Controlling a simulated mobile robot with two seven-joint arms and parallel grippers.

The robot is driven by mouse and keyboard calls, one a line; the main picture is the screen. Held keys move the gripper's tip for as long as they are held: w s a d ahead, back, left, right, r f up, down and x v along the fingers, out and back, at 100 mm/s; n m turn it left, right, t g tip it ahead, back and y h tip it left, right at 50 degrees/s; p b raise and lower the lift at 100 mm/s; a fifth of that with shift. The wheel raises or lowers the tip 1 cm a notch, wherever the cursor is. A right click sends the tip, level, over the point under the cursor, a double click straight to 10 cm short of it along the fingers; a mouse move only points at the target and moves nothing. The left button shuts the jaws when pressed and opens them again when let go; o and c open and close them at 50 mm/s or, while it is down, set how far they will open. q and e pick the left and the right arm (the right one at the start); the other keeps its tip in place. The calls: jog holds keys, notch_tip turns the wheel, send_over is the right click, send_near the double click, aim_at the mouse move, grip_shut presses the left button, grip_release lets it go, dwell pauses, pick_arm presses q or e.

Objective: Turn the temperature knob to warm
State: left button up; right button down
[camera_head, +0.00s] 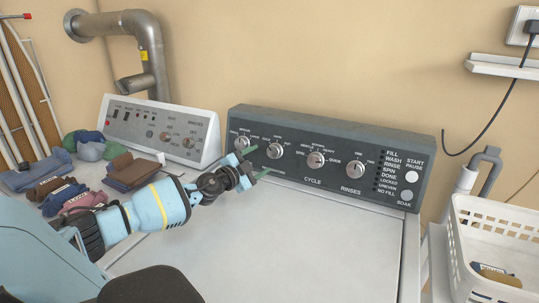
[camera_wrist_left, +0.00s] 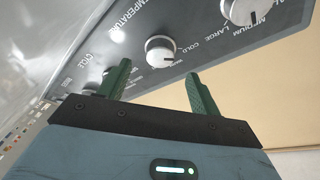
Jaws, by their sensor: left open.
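The temperature knob (camera_head: 274,150) is the second round silver knob from the left on the dark washer panel. It also shows in the left wrist view (camera_wrist_left: 160,50), white with a dark pointer mark, beside the words TEMPERATURE and COLD. I cannot tell surely which setting it points to. My left gripper (camera_head: 256,162) is open and empty, with green fingers in front of the panel, just left of and below the knob. In the left wrist view the fingertips (camera_wrist_left: 158,70) lie to either side of the knob, apparently short of it. My right gripper is not in view.
Other knobs flank it: the load-size knob (camera_head: 242,142), the cycle knob (camera_head: 315,159) and the rinses knob (camera_head: 354,170). The white washer top (camera_head: 290,235) is clear. Folded clothes (camera_head: 70,190) lie left; a white basket (camera_head: 455,250) stands right.

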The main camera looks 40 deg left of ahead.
aim_at(272, 153)
pick_arm(q)
jog(key=w, duration=0.3)
jog(key=shift+w+a, duration=0.1)
jog(key=shift+w, duration=0.6)
jog(key=shift+w+a+b, duration=0.1)
jog(key=shift+w+b, duration=0.35)
jog(key=shift+w, duration=0.35)
jog(key=c, duration=1)
